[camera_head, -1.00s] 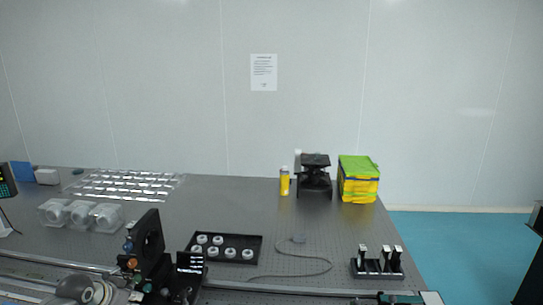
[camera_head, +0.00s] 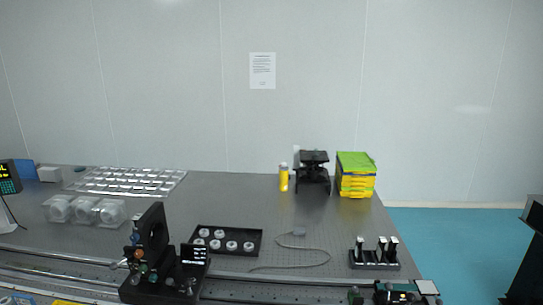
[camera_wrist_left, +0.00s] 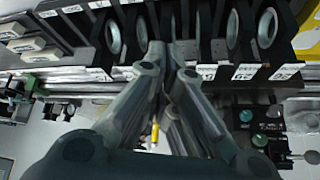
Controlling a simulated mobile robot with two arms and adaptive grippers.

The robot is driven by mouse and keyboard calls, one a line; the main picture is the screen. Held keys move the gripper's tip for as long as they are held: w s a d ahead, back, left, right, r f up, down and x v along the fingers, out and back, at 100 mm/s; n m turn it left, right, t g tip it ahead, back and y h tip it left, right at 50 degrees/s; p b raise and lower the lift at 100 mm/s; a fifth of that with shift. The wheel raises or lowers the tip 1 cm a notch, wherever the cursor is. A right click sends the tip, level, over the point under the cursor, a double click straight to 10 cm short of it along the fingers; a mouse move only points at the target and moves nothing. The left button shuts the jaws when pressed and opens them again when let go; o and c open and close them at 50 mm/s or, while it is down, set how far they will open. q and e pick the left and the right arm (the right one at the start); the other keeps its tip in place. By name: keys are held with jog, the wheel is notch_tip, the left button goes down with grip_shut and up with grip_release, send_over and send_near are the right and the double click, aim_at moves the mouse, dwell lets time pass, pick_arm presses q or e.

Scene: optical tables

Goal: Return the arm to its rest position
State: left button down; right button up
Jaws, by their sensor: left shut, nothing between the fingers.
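My left gripper (camera_wrist_left: 166,56) shows in the left wrist view. Its two grey fingers are together at the tips with nothing between them. The tips overlap the picture of a rack with several black-framed round optics (camera_wrist_left: 236,32) and white labels; I cannot tell the distance from them. Neither gripper shows in the head view. My right gripper is not in view.
The optical table (camera_head: 225,190) carries a black tray of white rings (camera_head: 226,241), a black optical mount (camera_head: 150,240), clear containers (camera_head: 85,210), a yellow bottle (camera_head: 284,178), a black stand (camera_head: 313,172) and yellow-green boxes (camera_head: 356,176). The table's middle back is clear.

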pick_arm(q)
jog(key=s+d+f+g, duration=0.1)
jog(key=s+d, duration=0.4)
jog(key=s, duration=0.2)
jog(key=s+d+f, duration=0.1)
jog(key=s+d, duration=0.3)
jog(key=s, duration=0.4)
jog(key=s+a+r+n+g+y, duration=0.1)
jog(key=s+r+n, duration=0.1)
jog(key=s, duration=0.5)
jog(key=s+a+r+n+y, duration=0.1)
jog(key=s+r, duration=0.2)
jog(key=s, duration=0.5)
notch_tip(320, 180, down, 30)
jog(key=f+g+b, duration=0.1)
jog(key=b, duration=0.5)
jog(key=s+a+f+b, duration=0.1)
jog(key=s+f+b, duration=0.1)
jog(key=s+f, duration=0.7)
jog(key=s+a+f+g+b, duration=0.1)
jog(key=s+f+b, duration=0.2)
jog(key=s+f, duration=0.5)
notch_tip(320, 180, down, 6)
jog(key=shift+s+a+f+g, duration=0.1)
jog(key=shift+s+a+g, duration=0.2)
jog(key=shift+s, duration=0.1)
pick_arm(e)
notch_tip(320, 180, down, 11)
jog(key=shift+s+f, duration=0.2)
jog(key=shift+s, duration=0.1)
